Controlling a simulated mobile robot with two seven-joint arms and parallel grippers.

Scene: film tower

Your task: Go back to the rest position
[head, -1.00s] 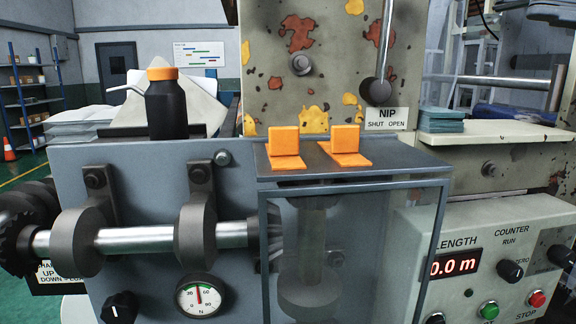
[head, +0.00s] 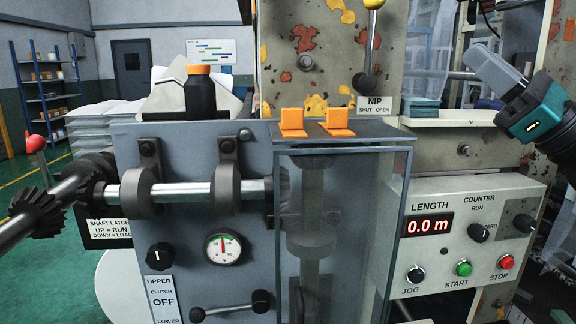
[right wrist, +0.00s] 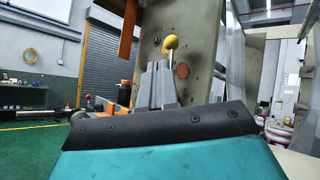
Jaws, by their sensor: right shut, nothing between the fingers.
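My right gripper (head: 482,62) is at the upper right of the head view, on a teal and black wrist. Its grey fingers point up and left, toward the machine but apart from it. The fingers also show in the right wrist view (right wrist: 157,84), shut and empty. A yellow-knobbed lever (right wrist: 170,44) stands behind them there. In the head view the same nip lever (head: 371,40) points up above the NIP label (head: 375,107). My left gripper is not in view.
The machine front carries a shaft with rollers (head: 227,188), a clear guard box (head: 345,220) with two orange hinges on top, and a control panel (head: 470,235) reading 0.0 m. A black bottle (head: 200,96) stands on top. Green floor (head: 45,265) is free at left.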

